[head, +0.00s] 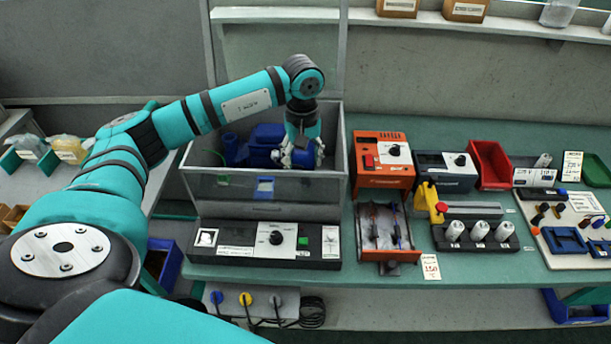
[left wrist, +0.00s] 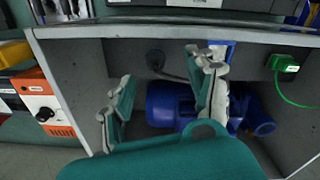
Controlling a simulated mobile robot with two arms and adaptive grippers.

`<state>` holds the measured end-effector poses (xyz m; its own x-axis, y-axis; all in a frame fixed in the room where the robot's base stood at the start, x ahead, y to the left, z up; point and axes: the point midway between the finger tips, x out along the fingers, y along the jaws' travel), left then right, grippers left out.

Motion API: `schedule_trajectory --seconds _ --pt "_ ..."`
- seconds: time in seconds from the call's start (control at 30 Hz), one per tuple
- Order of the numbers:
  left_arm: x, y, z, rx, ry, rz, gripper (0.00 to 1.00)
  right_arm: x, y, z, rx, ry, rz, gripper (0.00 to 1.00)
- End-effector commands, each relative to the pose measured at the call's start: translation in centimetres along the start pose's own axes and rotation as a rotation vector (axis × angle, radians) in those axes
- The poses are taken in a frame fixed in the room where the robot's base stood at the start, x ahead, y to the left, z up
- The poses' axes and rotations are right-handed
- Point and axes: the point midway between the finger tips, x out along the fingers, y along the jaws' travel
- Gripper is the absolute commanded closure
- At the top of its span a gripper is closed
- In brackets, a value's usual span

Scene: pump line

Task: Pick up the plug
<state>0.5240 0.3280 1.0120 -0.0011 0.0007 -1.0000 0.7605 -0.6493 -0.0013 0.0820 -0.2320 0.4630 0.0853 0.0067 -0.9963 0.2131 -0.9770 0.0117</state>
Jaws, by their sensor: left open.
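My left gripper (head: 298,156) is open and reaches down into a grey, clear-fronted box (head: 338,165), over a blue pump (head: 258,135). In the left wrist view, my gripper's fingers (left wrist: 160,78) are apart with nothing between them. The blue pump (left wrist: 170,105) lies behind them, partly hidden by the right finger. A small black round part (left wrist: 155,59) with a dark cable is on the box wall near the fingertips; I cannot tell if it is a plug. A green connector (left wrist: 285,66) with a green cable sits on the wall at right.
The box walls surround my gripper closely. A control panel (head: 230,240) stands in front of the box. An orange unit (head: 383,160), a red bin (head: 489,165) and a rack of white cylinders (head: 475,237) stand to the right on the green bench.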

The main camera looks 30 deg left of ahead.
Motion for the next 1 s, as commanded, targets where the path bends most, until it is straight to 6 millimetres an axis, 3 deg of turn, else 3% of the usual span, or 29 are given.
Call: schedule_trajectory --seconds 0.17,0.33,0.5,0.73,1.0 --pt "1.0 0.1 0.1 -0.001 -0.002 -0.002 0.43 -0.8 0.1 -0.3 0.0 0.004 0.0 0.6" --pt "3.4 0.7 0.2 0.0 -0.004 -0.003 0.43 -2.6 0.1 -0.6 0.0 0.006 0.001 0.6" --pt "5.4 0.6 0.1 -0.001 -0.001 -0.001 0.43 -2.8 0.2 -0.7 0.0 0.007 0.002 0.6" --pt "5.7 0.7 0.0 0.0 0.0 0.001 0.43 -2.8 0.4 -0.7 -0.001 0.007 0.004 0.6" --pt "5.6 0.7 0.0 0.0 0.0 0.001 0.76 -2.8 0.6 -0.6 -0.001 0.006 0.006 0.6"
